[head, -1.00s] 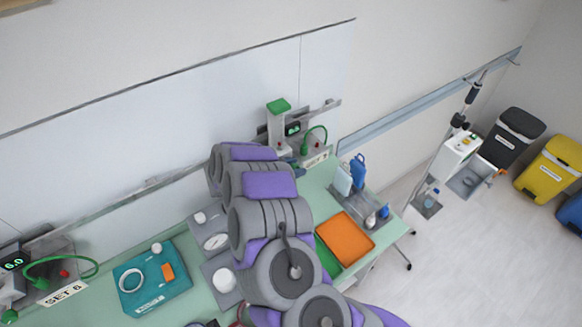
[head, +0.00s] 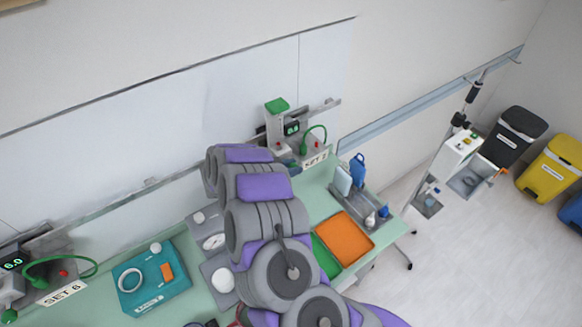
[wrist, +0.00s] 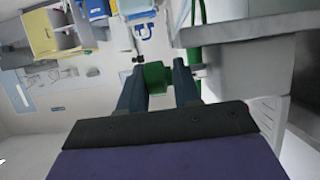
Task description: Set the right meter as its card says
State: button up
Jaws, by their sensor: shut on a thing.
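The right meter (head: 307,142) stands at the back of the green table, against the wall rail. It has a lit green display (head: 292,128) whose digits are too small to read surely. Its card (head: 315,160) starts with "SET"; the figure looks like 7 but is not sharp. A green hose (head: 323,128) curves at its right. In the wrist view my gripper (wrist: 160,75) has its two fingers closed on a green knob (wrist: 154,78), beside the grey meter body (wrist: 250,35).
The left meter (head: 40,262) shows 6.0 above a "SET 6" card (head: 62,293). A teal tray (head: 180,295), an orange tray (head: 345,238) and a grey tray with bottles (head: 350,203) are on the table. Bins stand at the far right.

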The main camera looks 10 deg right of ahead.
jog(key=shift+f+h+b, duration=0.1)
jog(key=shift+h+b, duration=0.3)
jog(key=shift+b, duration=0.25)
jog(key=b, duration=0.1)
jog(key=h+b, duration=0.1)
jog(key=shift+f+t+b, duration=0.25)
jog(key=shift+t+b, duration=0.05)
jog(key=shift+b, duration=0.1)
jog(key=shift+t+h+b, duration=0.3)
jog(key=shift+h+b, duration=0.6)
jog(key=shift+r+t+h+b, duration=0.2)
jog(key=shift+t+h+b, duration=0.2)
jog(key=shift+h+b, duration=0.85)
jog(key=shift+r, duration=0.1)
jog(key=o, duration=0.6)
jog(key=shift+o, duration=1.2)
jog(key=shift+s, duration=0.2)
jog(key=shift+d, duration=0.1)
